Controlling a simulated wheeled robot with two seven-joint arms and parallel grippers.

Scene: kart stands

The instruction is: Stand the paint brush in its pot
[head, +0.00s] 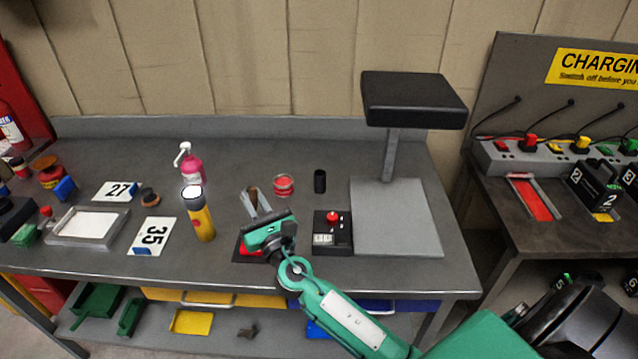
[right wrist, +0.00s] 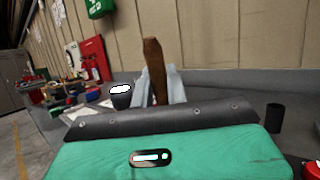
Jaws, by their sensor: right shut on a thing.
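My right gripper (head: 257,202) is shut on the paint brush (head: 253,194), above the bench to the left of the black pot. In the right wrist view the brown brush handle (right wrist: 154,68) stands up between the grey fingers (right wrist: 158,86). The brush's lower end is hidden behind the gripper body. A small black cylinder (head: 320,181), which looks like the pot, stands upright on the bench, apart from the brush. It also shows at the right in the right wrist view (right wrist: 274,117). My left gripper is in neither view.
A round red thing (head: 283,185) lies between gripper and pot. A control box with a red knob (head: 333,232) is in front of the pot. A padded stand (head: 398,222) is to the right. A yellow torch (head: 200,217) and pink bottle (head: 190,165) stand left.

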